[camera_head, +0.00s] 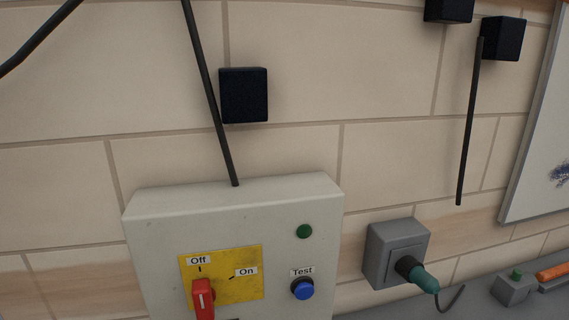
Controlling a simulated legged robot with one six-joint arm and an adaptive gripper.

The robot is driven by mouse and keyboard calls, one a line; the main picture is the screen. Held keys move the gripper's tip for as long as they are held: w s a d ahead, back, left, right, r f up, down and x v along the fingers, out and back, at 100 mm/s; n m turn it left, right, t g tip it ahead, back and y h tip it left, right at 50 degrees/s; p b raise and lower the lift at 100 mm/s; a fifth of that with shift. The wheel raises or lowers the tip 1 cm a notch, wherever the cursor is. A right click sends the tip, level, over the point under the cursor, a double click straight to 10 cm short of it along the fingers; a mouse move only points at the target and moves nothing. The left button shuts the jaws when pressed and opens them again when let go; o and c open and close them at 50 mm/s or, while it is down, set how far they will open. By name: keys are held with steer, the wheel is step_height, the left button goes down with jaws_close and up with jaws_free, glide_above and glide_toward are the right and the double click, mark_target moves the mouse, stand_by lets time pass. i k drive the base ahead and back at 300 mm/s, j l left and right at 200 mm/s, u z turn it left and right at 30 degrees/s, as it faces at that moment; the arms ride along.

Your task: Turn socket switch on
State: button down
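A light grey switch box (150,225) is on the tiled wall at the lower middle, its bottom cut off by the frame. On its yellow plate (225,265) is a red rotary switch (203,298), upright, with its white line toward the "Off" label (198,260). The "On" label (245,271) is up and to the right of the switch. A blue "Test" button (302,289) and a dark green round light (304,231) are on the right of the box. My gripper is not in view.
A grey socket (385,255) with a teal plug (424,279) in it is right of the box. Dark rods (210,90) and black blocks (244,95) are on the wall above. A small grey box with a green button (516,286) lies at the lower right.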

mark_target(204, 296)
steer(key=j+u, duration=0.2)
steer(key=u, duration=0.3)
steer(key=j+u, duration=0.25)
steer(key=u, duration=0.2)
steer(key=k+l, duration=0.1)
steer(key=l, duration=0.2)
steer(key=k+l+u, duration=0.1)
steer(key=l, duration=0.25)
steer(key=k+l+u, duration=0.1)
steer(key=l, duration=0.2)
